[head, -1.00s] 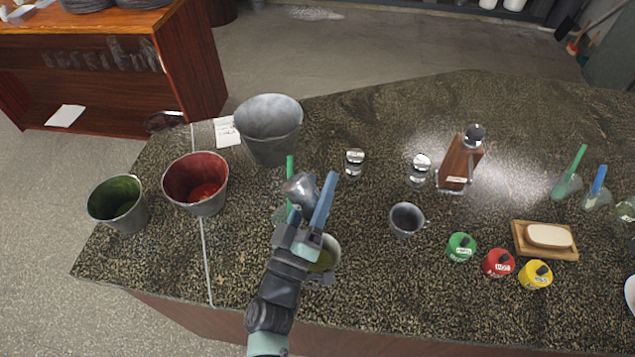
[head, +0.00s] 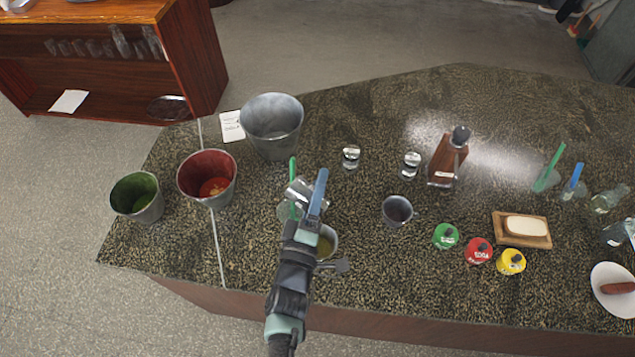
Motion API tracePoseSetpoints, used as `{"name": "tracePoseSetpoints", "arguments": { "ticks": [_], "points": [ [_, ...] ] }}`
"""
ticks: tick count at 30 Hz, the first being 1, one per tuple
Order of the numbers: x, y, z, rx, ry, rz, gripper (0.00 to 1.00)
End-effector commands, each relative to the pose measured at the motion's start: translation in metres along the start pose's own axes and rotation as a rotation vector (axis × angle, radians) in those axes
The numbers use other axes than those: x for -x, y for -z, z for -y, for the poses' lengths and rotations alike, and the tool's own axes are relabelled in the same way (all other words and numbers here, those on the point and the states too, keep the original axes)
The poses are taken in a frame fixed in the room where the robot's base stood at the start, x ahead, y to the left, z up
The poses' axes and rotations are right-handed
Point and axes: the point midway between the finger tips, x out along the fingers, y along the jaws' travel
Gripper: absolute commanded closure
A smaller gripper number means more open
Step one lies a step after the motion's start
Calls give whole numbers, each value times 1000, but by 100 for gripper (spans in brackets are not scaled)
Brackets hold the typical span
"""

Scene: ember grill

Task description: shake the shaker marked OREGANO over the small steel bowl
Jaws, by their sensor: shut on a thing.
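My gripper (head: 307,202) is shut on a glass-and-steel shaker (head: 299,192), held tilted well over onto its side above the counter. Its label cannot be read, so I cannot tell whether it says OREGANO. Just below and to the right, a small steel bowl (head: 331,238) with yellowish contents is partly hidden by my gripper and arm. I cannot tell whether the shaker is directly above it. I see no grains falling. Two similar shakers stand upright farther back, one in the middle (head: 351,157) and one to the right (head: 411,165).
A glass with a green stick (head: 293,172) stands close behind my gripper. A grey bucket (head: 272,125), red bucket (head: 207,180) and green bucket (head: 137,197) are left. A steel cup (head: 397,211), wooden-bodied bottle (head: 447,158) and coloured pots (head: 479,250) are right.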

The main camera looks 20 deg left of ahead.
Motion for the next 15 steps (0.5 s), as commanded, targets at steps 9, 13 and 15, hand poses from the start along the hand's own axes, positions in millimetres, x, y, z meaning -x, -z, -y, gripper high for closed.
{"name": "tracePoseSetpoints", "arguments": {
  "ticks": [9, 13, 15],
  "points": [
    [-2, 2, -10, 274, 113, 4, 78],
    [-1, 0, -6, 368, 154, 7, 78],
    [-1, 1, -7, 413, 173, 4, 78]
  ]
}}
